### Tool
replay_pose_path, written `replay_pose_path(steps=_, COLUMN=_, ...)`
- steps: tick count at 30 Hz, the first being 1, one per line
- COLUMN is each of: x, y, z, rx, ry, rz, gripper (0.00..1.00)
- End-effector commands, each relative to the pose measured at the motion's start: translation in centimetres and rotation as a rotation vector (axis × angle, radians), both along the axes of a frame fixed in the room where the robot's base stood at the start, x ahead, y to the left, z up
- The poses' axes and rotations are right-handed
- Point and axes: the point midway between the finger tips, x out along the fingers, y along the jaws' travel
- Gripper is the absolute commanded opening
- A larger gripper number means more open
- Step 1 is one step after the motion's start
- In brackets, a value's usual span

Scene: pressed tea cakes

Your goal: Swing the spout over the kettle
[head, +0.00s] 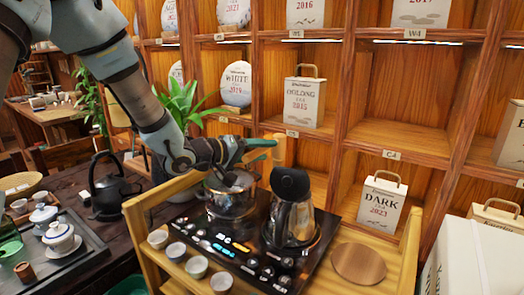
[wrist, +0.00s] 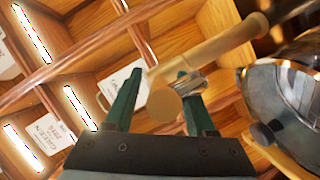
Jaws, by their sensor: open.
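A tan, wood-coloured spout shows as a short upright post (head: 279,151) behind the kettle in the head view. In the wrist view the spout (wrist: 215,48) is a slanting rod with a round end between my green fingers, with a small metal piece by the right finger. My gripper (head: 265,148) is open at the left of the post, and its fingers (wrist: 158,74) stand on either side of the rod. I cannot tell whether they touch it. The glass kettle (head: 291,220) with a black lid stands on the right side of the black hob; it also shows in the wrist view (wrist: 284,95).
A glass pot (head: 231,204) stands on the left of the hob (head: 233,252), below my wrist. Several small cups (head: 197,266) line the front left of the wooden stand. A round wooden disc (head: 359,264) lies at right. Shelves (head: 398,136) with tea boxes rise behind.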

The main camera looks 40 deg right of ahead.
Motion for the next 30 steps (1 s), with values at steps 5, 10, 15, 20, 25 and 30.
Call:
replay_pose_path(steps=5, x=0.01, y=0.04, z=-0.01, rx=0.001, ry=0.0, rz=0.001, gripper=0.45)
replay_pose_path(steps=10, x=0.01, y=0.05, z=-0.01, rx=0.001, ry=0.0, rz=0.001, gripper=0.25)
replay_pose_path(steps=15, x=0.02, y=0.05, z=-0.01, rx=0.001, ry=0.0, rz=0.001, gripper=0.06)
replay_pose_path(steps=20, x=0.02, y=0.06, z=-0.01, rx=0.001, ry=0.0, rz=0.001, gripper=0.0)
replay_pose_path(steps=25, x=0.03, y=0.06, z=-0.02, rx=0.001, ry=0.0, rz=0.001, gripper=0.0)
replay_pose_path(steps=30, x=0.03, y=0.06, z=-0.02, rx=0.001, ry=0.0, rz=0.001, gripper=0.0)
